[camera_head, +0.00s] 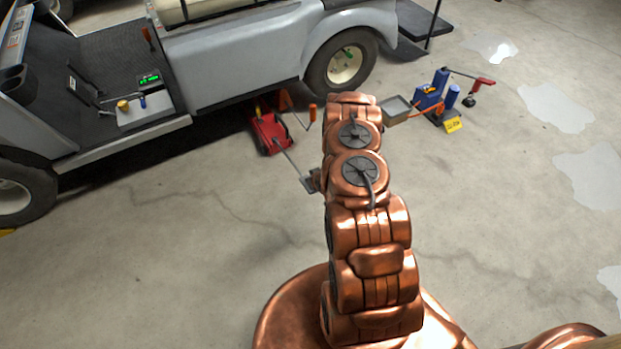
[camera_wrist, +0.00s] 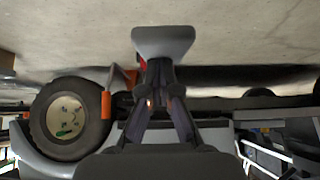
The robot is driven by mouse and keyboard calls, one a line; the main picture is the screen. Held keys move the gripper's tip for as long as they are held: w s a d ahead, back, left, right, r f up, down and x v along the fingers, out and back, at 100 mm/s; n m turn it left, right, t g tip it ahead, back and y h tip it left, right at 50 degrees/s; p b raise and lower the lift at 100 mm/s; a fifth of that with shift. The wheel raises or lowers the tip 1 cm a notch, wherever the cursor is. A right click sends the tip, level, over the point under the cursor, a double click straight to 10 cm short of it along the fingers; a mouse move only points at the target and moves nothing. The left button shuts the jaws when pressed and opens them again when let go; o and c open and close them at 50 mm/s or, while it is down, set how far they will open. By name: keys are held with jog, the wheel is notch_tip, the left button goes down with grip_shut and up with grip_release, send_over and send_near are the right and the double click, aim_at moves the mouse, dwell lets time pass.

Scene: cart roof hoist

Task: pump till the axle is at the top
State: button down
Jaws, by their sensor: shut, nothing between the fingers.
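A red floor jack (camera_head: 268,132) stands at the lower edge of the grey cart (camera_head: 240,55). A thin rod runs from it toward a flat grey pedal-like pad (camera_head: 307,184). My gripper is mostly hidden behind my arm in the head view. In the wrist view my gripper (camera_wrist: 160,72) is shut and empty, its fingers converging at the grey pad (camera_wrist: 163,42). Whether they touch it I cannot tell. A bit of red, perhaps the jack, shows beside the fingers. The axle is not clearly visible, so its height cannot be told.
An orange-gripped lever (camera_head: 312,113) and an orange triangle (camera_head: 285,99) stand near the jack, close to the cart's wheel (camera_head: 341,65). A blue device with a red-handled lever (camera_head: 432,92) and a grey tray (camera_head: 395,110) stand to the right. The concrete floor at left front is clear.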

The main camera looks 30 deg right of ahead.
jog(key=shift+s+a+f+g, duration=0.15)
jog(key=shift+s+f+g, duration=0.15)
jog(key=shift+s+f, duration=0.4)
jog(key=shift+w+r+p, duration=0.5)
jog(key=shift+r+p, duration=0.3)
jog(key=shift+p, duration=0.05)
notch_tip(320, 180, up, 4)
jog(key=shift+w+f+p, duration=0.1)
jog(key=shift+p, duration=0.35)
jog(key=p+v, duration=0.1)
jog(key=v, duration=0.8)
jog(key=shift+w+r, duration=0.25)
jog(key=shift+r, duration=0.2)
